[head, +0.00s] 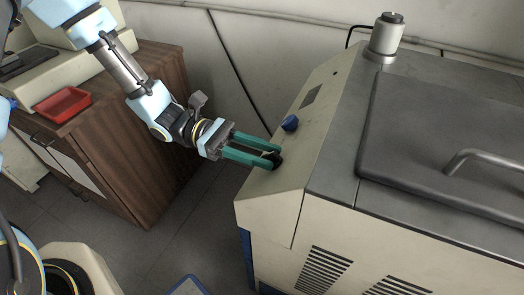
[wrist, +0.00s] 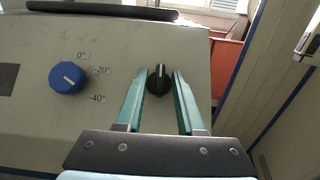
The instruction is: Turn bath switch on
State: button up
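The bath (head: 335,190) is a large cream and grey machine with a sloped front panel. A black rotary switch (wrist: 159,80) with a white pointer line sits on that panel, its line roughly upright in the wrist view. In the head view the black switch (head: 277,158) is partly hidden by my fingers. My gripper (wrist: 158,85) has green fingers, open, one on each side of the black switch, with a small gap visible on both sides. In the head view my gripper (head: 270,158) reaches the panel from the left.
A blue dial (wrist: 68,78) marked 0°, -20° and -40° is left of the black switch; it also shows in the head view (head: 290,123). A grey lid (head: 445,150) with a handle covers the bath top. A wooden cabinet (head: 140,140) with a red tray (head: 63,104) stands left.

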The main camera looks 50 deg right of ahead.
grip_shut()
